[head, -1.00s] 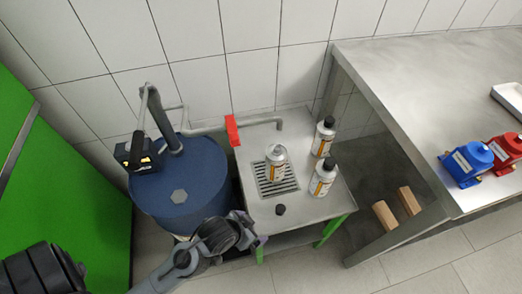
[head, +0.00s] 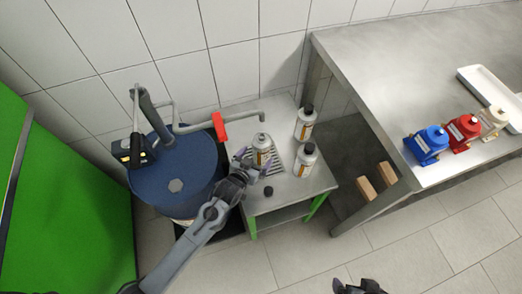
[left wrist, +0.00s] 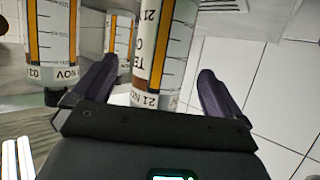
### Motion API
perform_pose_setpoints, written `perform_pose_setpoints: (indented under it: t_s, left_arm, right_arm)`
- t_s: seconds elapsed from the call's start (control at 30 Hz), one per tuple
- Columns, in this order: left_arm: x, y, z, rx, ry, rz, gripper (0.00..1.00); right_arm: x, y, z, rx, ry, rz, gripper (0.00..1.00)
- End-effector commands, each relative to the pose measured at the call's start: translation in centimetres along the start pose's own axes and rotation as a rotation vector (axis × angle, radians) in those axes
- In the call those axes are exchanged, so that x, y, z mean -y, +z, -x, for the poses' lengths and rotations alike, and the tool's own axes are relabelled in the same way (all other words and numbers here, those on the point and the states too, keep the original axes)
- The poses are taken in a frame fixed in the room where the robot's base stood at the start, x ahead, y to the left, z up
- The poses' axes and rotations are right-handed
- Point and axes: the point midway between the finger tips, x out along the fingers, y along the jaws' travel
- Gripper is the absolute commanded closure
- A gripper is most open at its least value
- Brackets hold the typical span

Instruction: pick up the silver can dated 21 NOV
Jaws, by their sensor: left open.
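The silver can (head: 262,145) without a black cap stands upright on the small steel table, with a white and orange label. In the left wrist view a can (left wrist: 172,50) with "21 NO" legible on its label stands between my fingers. My left gripper (head: 258,166) is open, its fingers on either side of this can; whether they touch it is unclear. Two black-capped cans (head: 306,122) (head: 305,160) stand to its right. In the left wrist view another can (left wrist: 52,35) shows "NOV" and a partly legible number. My right gripper (head: 360,287) is barely visible at the bottom edge.
A loose black cap (head: 268,191) lies on the small table (head: 290,205) near its front. A blue drum (head: 165,175) stands left, and a pipe with a red handle (head: 218,126) runs above the table. The steel bench (head: 400,80) holds coloured pumps.

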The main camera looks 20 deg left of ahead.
Motion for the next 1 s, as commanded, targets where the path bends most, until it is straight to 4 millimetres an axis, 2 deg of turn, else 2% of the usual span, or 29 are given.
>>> perform_pose_setpoints:
  t_s: [0.23,0.53,0.87,0.9,1.0]
  left_arm:
    - [0.0,0.1,-1.5,-0.001,0.001,0.0,0.0]
    - [0.2,0.3,-5.1,0.0,0.001,0.001,0.0]
    - [0.2,0.2,-5.7,0.001,0.001,0.001,0.0]
    - [0.2,0.2,-5.7,0.001,0.001,0.001,0.02]
    - [0.2,0.2,-5.7,0.001,0.001,0.001,0.17]
  right_arm:
    - [0.0,0.2,-0.7,-0.001,0.0,0.0,0.0]
    - [-0.1,0.7,-2.3,-0.001,0.004,0.005,0.0]
    - [-0.2,0.8,-2.3,-0.001,0.008,0.009,0.0]
    - [-0.2,0.8,-2.3,-0.001,0.008,0.009,0.0]
    - [-0.2,0.8,-2.3,-0.001,0.008,0.008,0.0]
